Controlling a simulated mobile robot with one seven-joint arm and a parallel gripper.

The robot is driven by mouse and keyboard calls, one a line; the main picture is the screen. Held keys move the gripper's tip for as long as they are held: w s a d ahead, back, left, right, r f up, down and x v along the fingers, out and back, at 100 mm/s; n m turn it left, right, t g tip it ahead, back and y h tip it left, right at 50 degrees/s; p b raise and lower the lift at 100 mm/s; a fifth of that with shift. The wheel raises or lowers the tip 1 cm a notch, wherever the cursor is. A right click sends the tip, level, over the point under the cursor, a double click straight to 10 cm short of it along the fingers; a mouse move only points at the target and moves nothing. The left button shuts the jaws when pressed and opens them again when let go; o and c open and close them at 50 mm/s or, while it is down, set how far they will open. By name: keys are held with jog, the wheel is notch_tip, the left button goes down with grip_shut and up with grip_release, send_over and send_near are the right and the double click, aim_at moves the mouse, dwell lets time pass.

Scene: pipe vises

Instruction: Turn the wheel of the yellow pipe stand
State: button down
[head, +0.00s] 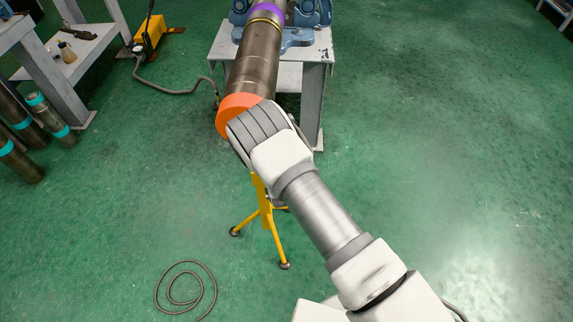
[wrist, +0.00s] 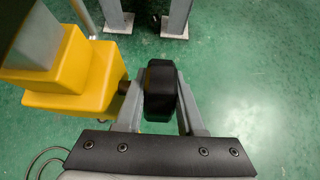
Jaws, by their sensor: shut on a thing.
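The yellow pipe stand (head: 264,212) stands on its tripod legs in the head view, under the near end of the long pipe (head: 257,60). My arm covers its upper part there. In the wrist view the stand's yellow body (wrist: 85,85) fills the left side. Its black wheel (wrist: 160,82) sticks out to the right on a short dark shaft. My gripper (wrist: 161,105) is shut on the wheel, one finger on each side of it. In the head view the fingers and the wheel are hidden behind my wrist.
The pipe has an orange end (head: 238,112) close to my wrist and runs back to blue vises (head: 295,38) on a grey table (head: 312,75). A hose (head: 185,290) lies coiled on the floor. The floor to the right is clear.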

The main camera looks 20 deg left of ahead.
jog(key=shift+f+g+h, duration=0.1)
jog(key=shift+g+h, duration=0.2)
jog(key=shift+g, duration=1.1)
jog(key=shift+p, duration=0.3)
jog(key=c, duration=0.5)
grip_release()
jog(key=shift+s+r, duration=0.2)
jog(key=shift+r, duration=0.25)
jog(key=p+v, duration=0.3)
jog(key=v, duration=1.3)
jog(key=shift+r, duration=0.3)
